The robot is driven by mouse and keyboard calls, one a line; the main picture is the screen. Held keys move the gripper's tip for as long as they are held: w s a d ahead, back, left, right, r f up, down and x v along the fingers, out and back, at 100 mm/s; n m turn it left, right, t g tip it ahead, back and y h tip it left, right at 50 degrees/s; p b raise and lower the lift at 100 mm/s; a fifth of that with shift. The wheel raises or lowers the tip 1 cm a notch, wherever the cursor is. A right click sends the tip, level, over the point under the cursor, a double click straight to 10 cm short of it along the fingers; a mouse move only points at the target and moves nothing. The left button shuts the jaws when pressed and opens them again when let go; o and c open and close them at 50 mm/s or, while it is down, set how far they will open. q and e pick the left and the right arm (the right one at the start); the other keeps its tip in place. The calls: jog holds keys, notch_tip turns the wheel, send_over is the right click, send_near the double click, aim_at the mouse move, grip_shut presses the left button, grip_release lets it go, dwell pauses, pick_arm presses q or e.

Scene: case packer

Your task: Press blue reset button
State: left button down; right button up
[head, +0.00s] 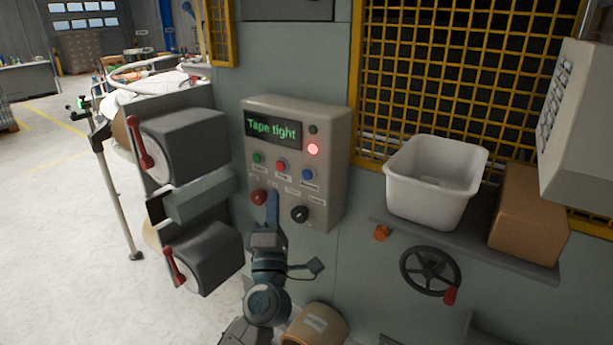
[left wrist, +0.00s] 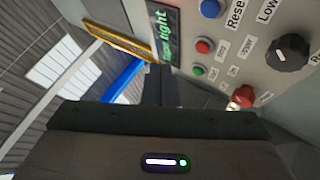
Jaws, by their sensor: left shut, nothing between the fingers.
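The blue reset button (head: 307,174) is on the grey control box, at the right end of a row with a red button (head: 281,166) and a green button (head: 257,158). In the left wrist view the blue button (left wrist: 210,8) shows near the top edge, beside a "Reset" label. My left gripper (head: 272,200) is shut and empty, pointing up in front of the box, below and left of the blue button. Its fingers also show in the left wrist view (left wrist: 160,85). Whether the fingertips touch the panel is unclear. My right gripper is not in view.
The control box display (head: 272,129) reads "Tape tight" and a red lamp (head: 313,149) is lit. A white bin (head: 432,180) and cardboard box (head: 528,220) stand on a shelf at right.

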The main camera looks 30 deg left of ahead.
pick_arm(q)
jog(key=b, duration=0.2)
send_near(308, 174)
jog(key=w+a+r, duration=0.2)
jog(key=a+r, duration=0.2)
jog(key=shift+w, duration=0.5)
jog(key=shift+w, duration=0.15)
dwell(1.3)
jog(key=shift+w+p, duration=0.3)
jog(key=shift+w, duration=0.4)
dwell(0.6)
jog(key=shift+s, duration=0.15)
jog(key=shift+s+p, duration=0.5)
jog(key=shift+s, duration=0.25)
